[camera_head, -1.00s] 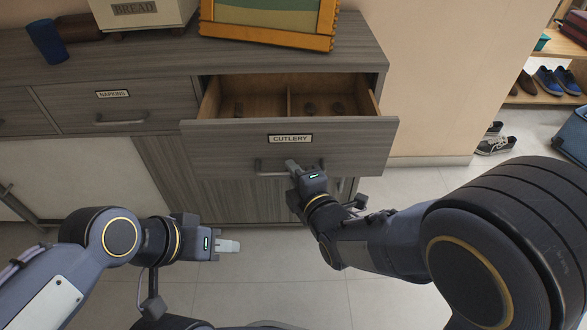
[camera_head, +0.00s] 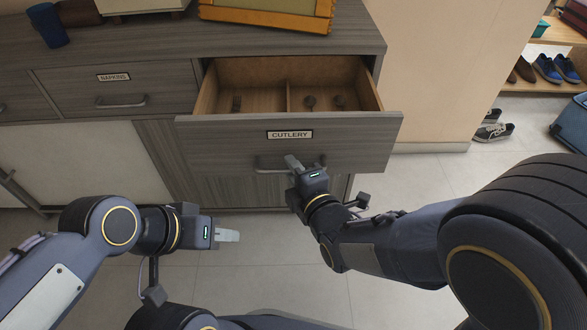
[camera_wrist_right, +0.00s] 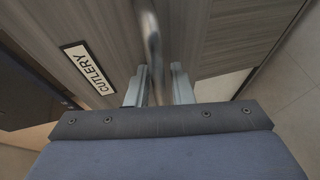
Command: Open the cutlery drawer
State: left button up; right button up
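The cutlery drawer (camera_head: 230,140), grey wood with a "CUTLERY" label, stands pulled well out of the cabinet in the head view. Its inside shows a divider and a few small dark items. My right gripper (camera_head: 293,163) is at its bar handle (camera_head: 268,170).
The napkins drawer (camera_head: 165,88) beside it is shut. On the cabinet top (camera_head: 130,45) are a blue cup (camera_head: 48,25), a bread box and a framed picture (camera_head: 265,12). Shoes and a shelf stand at the far right. The floor (camera_head: 430,180) right of the cabinet is clear.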

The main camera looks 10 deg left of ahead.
jog(key=p+v, duration=0.1)
jog(key=v, duration=0.6)
jog(key=shift+s+d+p, duration=0.2)
jog(key=shift+s+p, duration=0.1)
jog(key=shift+p, duration=0.05)
